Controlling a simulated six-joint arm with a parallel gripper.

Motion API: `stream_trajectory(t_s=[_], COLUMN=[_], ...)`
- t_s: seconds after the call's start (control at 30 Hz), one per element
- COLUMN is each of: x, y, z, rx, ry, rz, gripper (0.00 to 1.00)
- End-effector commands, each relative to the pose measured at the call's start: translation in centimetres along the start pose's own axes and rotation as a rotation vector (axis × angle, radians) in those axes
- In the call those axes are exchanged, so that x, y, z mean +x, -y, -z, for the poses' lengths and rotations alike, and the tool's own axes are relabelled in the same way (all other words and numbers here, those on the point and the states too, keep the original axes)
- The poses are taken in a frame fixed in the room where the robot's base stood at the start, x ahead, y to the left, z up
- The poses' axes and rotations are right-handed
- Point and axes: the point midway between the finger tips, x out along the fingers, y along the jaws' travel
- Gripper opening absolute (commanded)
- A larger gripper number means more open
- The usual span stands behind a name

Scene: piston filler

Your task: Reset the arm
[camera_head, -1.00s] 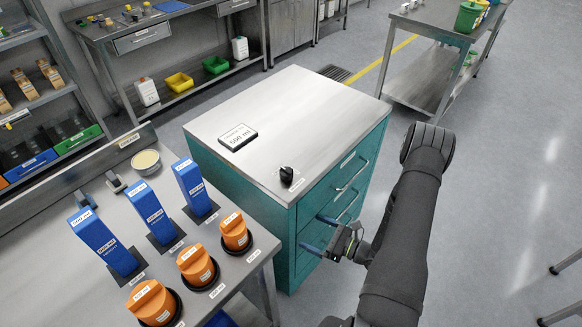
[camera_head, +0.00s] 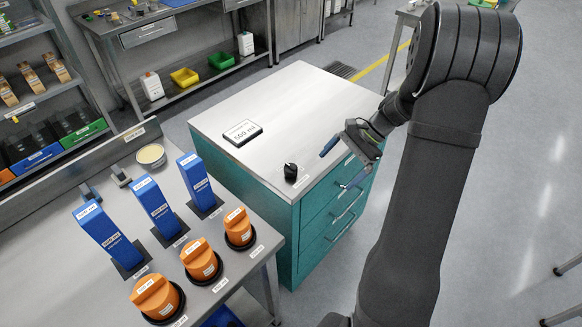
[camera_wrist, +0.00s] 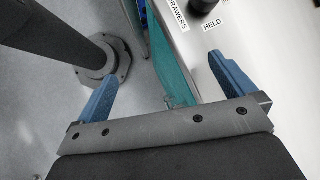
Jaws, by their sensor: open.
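My gripper (camera_head: 337,167) is raised beside the front right edge of the teal drawer cabinet (camera_head: 309,240). Its blue fingers are spread apart with nothing between them. In the wrist view the open gripper (camera_wrist: 163,72) faces down, one finger over the grey floor and the other over the steel cabinet top (camera_wrist: 200,45). The cabinet's drawers look shut; their handles (camera_head: 347,206) show on the front. My arm hides part of the floor on the right.
A black knob (camera_head: 290,172) and a "500 ml" plate (camera_head: 243,132) are on the cabinet top. The bench at left holds blue blocks (camera_head: 155,207), orange caps (camera_head: 200,260) and a round tin (camera_head: 150,156). Another steel table stands behind my arm.

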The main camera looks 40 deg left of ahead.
Motion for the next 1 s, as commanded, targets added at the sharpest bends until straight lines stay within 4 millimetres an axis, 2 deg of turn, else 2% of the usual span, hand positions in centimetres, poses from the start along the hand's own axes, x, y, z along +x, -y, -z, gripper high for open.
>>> stream_trajectory(t_s=[0.03,0.3,0.4,0.53,0.63,0.73,1.0], x=[-0.3,-3.0,-4.1,-5.2,-5.6,-5.5,-1.9], y=[1.5,7.8,9.6,11.0,11.5,11.6,10.6], z=[-1.8,-10.9,-14.0,-16.9,-18.0,-18.1,-15.2], rx=[-0.031,-0.12,-0.146,-0.165,-0.17,-0.171,-0.169], ry=[-0.049,-0.377,-0.492,-0.597,-0.637,-0.652,-0.649], rz=[-0.055,-0.258,-0.278,-0.277,-0.273,-0.272,-0.274], gripper=[1.0,1.0,1.0,1.0,1.0,1.0,1.0])
